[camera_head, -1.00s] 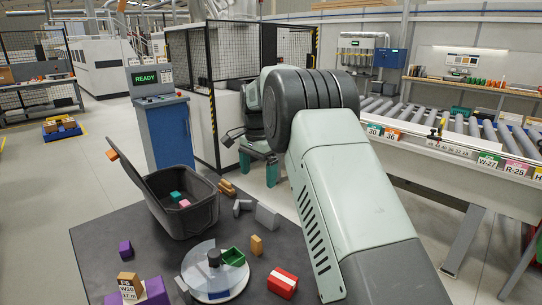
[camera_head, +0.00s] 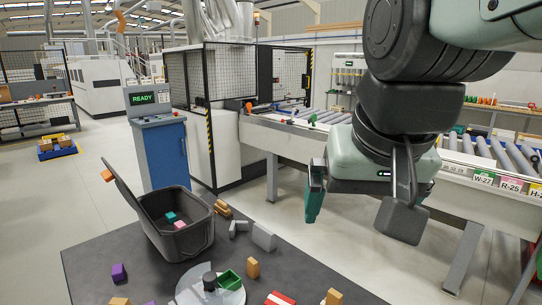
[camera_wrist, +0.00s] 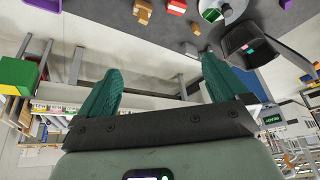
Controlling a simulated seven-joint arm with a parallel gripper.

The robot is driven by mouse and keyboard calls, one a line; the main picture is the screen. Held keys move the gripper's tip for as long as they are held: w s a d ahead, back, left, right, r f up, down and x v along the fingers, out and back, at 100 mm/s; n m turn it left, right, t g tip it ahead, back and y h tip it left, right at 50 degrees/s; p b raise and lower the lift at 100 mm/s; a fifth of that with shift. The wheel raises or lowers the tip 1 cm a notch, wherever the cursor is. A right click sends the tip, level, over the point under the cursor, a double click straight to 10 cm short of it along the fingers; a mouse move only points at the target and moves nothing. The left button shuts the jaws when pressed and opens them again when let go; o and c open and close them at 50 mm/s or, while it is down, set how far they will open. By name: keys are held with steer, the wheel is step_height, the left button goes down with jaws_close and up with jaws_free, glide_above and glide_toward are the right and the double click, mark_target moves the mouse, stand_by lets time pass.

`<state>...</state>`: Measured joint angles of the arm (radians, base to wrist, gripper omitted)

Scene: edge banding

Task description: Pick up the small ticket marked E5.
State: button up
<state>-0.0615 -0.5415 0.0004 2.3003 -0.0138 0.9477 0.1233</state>
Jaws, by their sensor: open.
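I cannot make out a ticket marked E5 in either view. In the head view my gripper (camera_head: 313,205) hangs in front of the conveyor, above the floor, one finger pointing down. My arm hides part of the conveyor.
A dark mat (camera_head: 95,258) holds an open grey bin (camera_head: 180,245), a round turntable (camera_head: 225,297) with a green tray (camera_head: 231,280), and several small blocks. A blue console (camera_head: 162,148) reads READY. The conveyor (camera_head: 345,150) runs along the right; the floor before it is clear.

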steer(key=s+d+f+n, duration=0.1)
steer(key=s+f, duration=0.2)
steer(key=s, duration=0.2)
steer(key=shift+s+t, duration=0.2)
steer(key=shift+t, duration=0.1)
steer(key=c, duration=0.8)
